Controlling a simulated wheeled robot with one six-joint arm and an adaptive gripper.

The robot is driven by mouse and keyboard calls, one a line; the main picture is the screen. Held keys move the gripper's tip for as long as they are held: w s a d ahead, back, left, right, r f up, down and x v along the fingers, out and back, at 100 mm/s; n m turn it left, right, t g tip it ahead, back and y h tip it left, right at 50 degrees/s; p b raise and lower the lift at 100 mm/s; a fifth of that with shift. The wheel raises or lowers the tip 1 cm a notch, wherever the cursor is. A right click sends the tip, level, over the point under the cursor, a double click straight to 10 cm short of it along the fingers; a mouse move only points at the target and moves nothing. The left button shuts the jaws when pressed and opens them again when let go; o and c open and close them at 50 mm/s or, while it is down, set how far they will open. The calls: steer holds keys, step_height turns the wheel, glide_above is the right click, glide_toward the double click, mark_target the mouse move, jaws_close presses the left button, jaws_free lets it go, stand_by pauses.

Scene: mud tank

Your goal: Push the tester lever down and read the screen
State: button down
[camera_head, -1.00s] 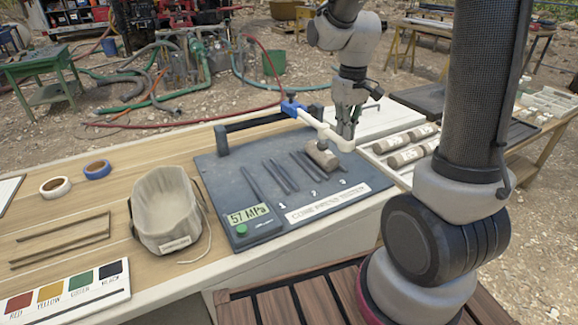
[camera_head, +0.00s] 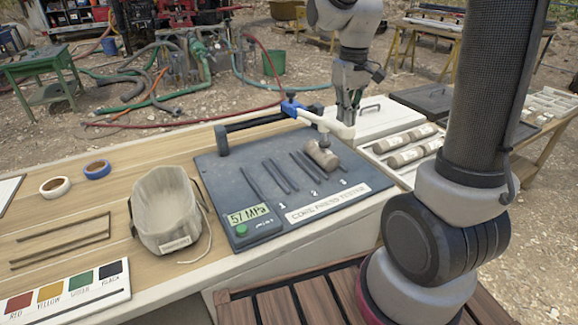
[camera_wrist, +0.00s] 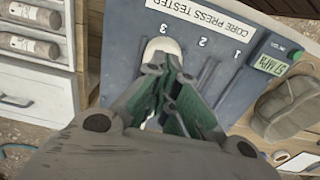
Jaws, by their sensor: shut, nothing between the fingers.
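The core press tester (camera_head: 235,170) is a dark slab on the table with slots numbered 1, 2 and 3. Its white lever (camera_head: 312,118) has a blue joint and reaches right, its rounded end raised above the slab; that end shows at the fingertips in the wrist view (camera_wrist: 160,46). A grey-brown core (camera_head: 322,156) lies at slot 3, under the lever's plunger. The screen (camera_head: 249,214) reads 57 MPa. My gripper (camera_head: 348,120) is shut and empty, pointing down at the lever's end. Whether it touches the lever I cannot tell.
A cloth bag (camera_head: 165,215) stands left of the tester, with tape rolls (camera_head: 55,186) beyond it. Several labelled cores (camera_head: 405,156) lie in a white tray at right. A white case with a handle (camera_head: 375,118) stands behind the lever's end.

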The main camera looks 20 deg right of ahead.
step_height(320, 180, up, 9)
steer(key=shift+w, duration=0.4)
stand_by(0.4)
steer(key=shift+s+f+m, duration=0.4)
steer(key=shift+s+f, duration=0.75)
steer(key=shift+s, duration=0.05)
steer(key=s+d+r+m+t, duration=0.1)
steer(key=s+t, duration=0.3)
steer(key=s, duration=1.3)
steer(key=shift+d+r, duration=0.2)
steer(key=shift+r, duration=0.1)
